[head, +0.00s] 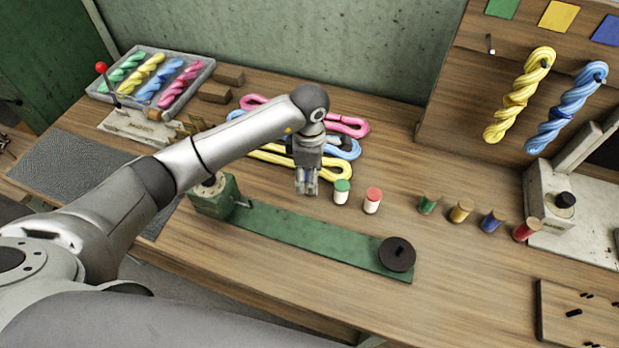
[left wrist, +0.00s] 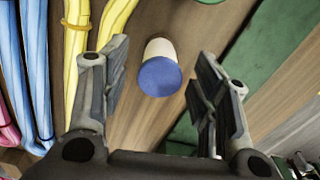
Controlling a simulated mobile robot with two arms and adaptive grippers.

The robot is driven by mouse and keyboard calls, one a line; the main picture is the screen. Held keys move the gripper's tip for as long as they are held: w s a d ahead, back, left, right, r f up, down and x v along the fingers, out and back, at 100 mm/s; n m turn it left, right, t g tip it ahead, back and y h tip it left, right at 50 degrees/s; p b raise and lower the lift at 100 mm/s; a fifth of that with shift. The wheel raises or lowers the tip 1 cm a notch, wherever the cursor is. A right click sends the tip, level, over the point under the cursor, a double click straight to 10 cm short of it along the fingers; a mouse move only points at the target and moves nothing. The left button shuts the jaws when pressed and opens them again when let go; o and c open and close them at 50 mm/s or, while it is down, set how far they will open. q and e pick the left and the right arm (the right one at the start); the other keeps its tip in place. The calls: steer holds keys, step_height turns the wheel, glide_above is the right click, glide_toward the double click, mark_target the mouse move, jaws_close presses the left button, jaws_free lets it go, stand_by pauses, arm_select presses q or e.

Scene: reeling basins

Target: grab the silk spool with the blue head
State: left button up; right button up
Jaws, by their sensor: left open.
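The silk spool with the blue head (left wrist: 160,76) stands on the wooden table in the left wrist view, its pale body behind the round blue top. My left gripper (head: 306,188) is open above it, with the spool between and beyond the two fingers (left wrist: 162,95); neither finger touches it in the left wrist view. In the head view the gripper mostly hides this spool. A white spool with a green head (head: 342,191) and one with a red head (head: 373,200) stand just right of the gripper. My right gripper is out of view.
A green metal bar (head: 310,240) with a dark disc (head: 397,254) lies in front of the gripper. Looped yellow skeins (head: 290,166), with blue and pink ones, lie behind. A skein tray (head: 150,77) is back left.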

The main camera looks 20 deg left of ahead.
arm_select(q)
steer(key=shift+f, duration=1.15)
steer(key=c, duration=1.1)
steer(key=shift+r, duration=0.1)
